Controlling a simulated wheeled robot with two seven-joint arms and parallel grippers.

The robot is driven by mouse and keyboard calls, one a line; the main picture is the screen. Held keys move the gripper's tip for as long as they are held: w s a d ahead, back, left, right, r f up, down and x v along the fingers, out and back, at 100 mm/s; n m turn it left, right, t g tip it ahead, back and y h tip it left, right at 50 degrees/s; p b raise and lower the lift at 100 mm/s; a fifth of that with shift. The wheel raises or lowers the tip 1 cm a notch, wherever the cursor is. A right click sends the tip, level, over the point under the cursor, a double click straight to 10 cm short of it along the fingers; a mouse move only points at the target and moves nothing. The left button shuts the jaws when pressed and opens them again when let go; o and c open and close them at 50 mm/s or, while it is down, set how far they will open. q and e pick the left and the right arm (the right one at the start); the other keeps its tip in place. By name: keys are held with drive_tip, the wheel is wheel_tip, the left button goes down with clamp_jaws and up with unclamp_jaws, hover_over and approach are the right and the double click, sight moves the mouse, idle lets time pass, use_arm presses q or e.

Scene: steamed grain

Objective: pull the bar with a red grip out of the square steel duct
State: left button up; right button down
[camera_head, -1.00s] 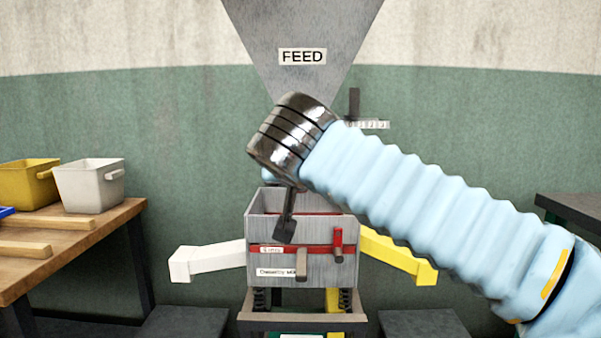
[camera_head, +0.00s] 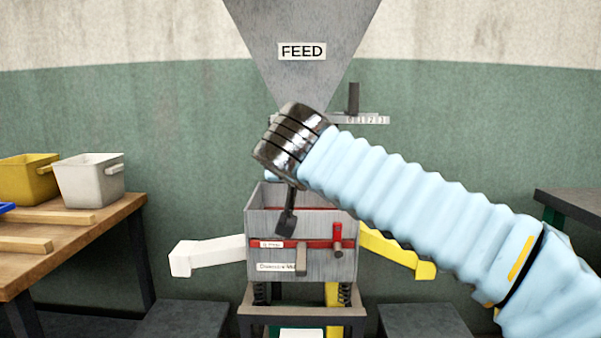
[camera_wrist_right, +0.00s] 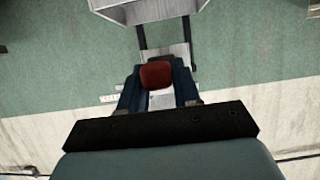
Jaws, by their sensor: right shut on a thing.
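In the right wrist view a red grip (camera_wrist_right: 157,75) sits between the dark blue fingers of my right gripper (camera_wrist_right: 158,86), which is shut on it. A pale grey metal piece (camera_wrist_right: 172,53) lies just beyond the grip; I cannot tell whether it is the bar or part of the square duct. In the head view my right wrist covers the space under the FEED hopper (camera_head: 302,75), so the grip, the bar and the duct are hidden there. My left gripper is not in view.
Below my wrist stands an open grey box (camera_head: 265,218) with a red band, a white spout (camera_head: 205,257) and a yellow spout (camera_head: 400,256). A numbered scale (camera_head: 362,119) is right of my wrist. A wooden table (camera_head: 110,215) with bins is at left.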

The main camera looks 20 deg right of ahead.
drive_tip(key=c, duration=1.4)
unclamp_jaws()
clamp_jaws()
drive_tip(key=shift+s+a+f+b, duration=0.15)
drive_tip(key=shift+s+f+b, duration=0.05)
drive_tip(key=shift+s+b, duration=0.2)
drive_tip(key=s+a+b, duration=0.2)
drive_tip(key=s+b, duration=0.3)
drive_tip(key=s, duration=0.4)
drive_tip(key=shift+a+r, duration=0.25)
drive_tip(key=shift+s+a+b, duration=0.3)
drive_tip(key=shift+s+b, duration=0.05)
drive_tip(key=shift+s, duration=0.6)
drive_tip(key=shift+s+a+b, duration=0.25)
drive_tip(key=shift+s+b, duration=0.1)
drive_tip(key=shift+s, duration=0.55)
